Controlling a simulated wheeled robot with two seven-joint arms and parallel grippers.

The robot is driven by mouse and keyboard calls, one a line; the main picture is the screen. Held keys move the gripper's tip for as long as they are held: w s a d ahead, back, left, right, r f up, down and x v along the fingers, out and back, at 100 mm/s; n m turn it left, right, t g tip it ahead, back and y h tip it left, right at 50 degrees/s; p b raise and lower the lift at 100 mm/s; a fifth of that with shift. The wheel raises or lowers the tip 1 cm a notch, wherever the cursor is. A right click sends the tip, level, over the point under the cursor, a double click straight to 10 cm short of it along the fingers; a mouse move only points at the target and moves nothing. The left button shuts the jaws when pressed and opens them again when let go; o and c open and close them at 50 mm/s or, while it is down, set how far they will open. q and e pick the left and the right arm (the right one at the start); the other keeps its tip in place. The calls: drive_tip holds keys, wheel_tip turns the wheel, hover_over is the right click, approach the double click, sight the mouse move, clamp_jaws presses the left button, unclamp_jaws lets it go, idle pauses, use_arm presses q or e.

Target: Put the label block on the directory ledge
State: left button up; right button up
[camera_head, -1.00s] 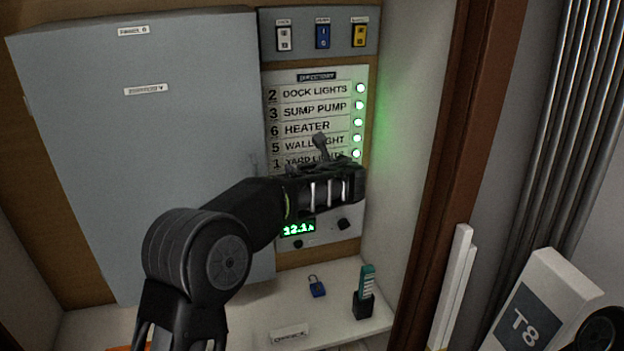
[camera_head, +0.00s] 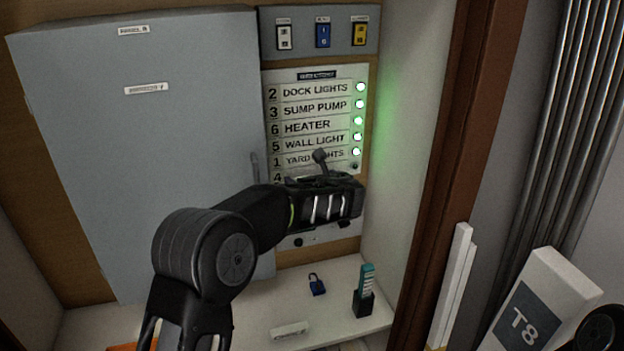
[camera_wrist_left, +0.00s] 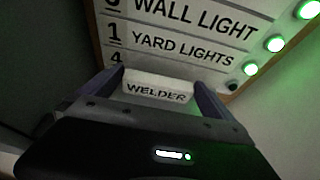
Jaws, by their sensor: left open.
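The label block (camera_wrist_left: 158,90) is white and reads WELDER in the left wrist view. It sits between the two fingers of my left gripper (camera_wrist_left: 152,80), which is open with a finger on either side of it. The block is at the row marked 4 of the directory (camera_wrist_left: 185,30), below YARD LIGHTS. Whether it rests on the ledge there is hidden. In the head view my left gripper (camera_head: 320,172) is in front of the lower directory (camera_head: 318,108) and hides the block. My right gripper is not in view.
A large grey cabinet (camera_head: 150,150) stands left of the directory. Switches (camera_head: 322,36) are above it.

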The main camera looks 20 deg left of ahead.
use_arm(q)
drive_tip(key=shift+r, duration=0.15)
drive_tip(key=b+v, duration=0.3)
drive_tip(key=v, duration=0.9)
drive_tip(key=shift+w+r, duration=0.1)
